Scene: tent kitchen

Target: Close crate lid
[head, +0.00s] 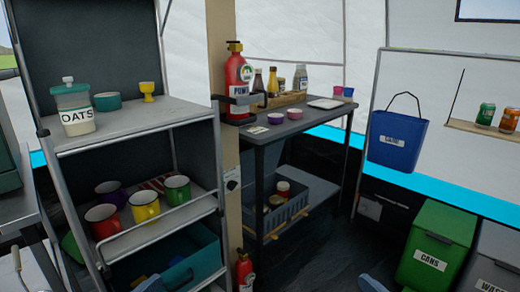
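A grey-blue crate (289,213) with slatted sides stands on the lower level of the dark table, holding a few jars. A flat grey-blue panel (308,184) lies just behind it; I cannot tell whether this is its lid. A teal crate (195,262) sits on the bottom shelf of the left rack, partly cut off by the lower edge, and it shows no clear lid. Neither of my grippers is in view. Small blue-grey rounded parts show at the bottom edge, but no fingers can be made out.
The left rack (150,118) holds an oats jar (77,118) and several mugs. The dark table (300,124) carries bottles and small bowls. A small red extinguisher (244,271) stands by the post. A green cans bin (438,240) stands at right. Dark floor shows between table and bin.

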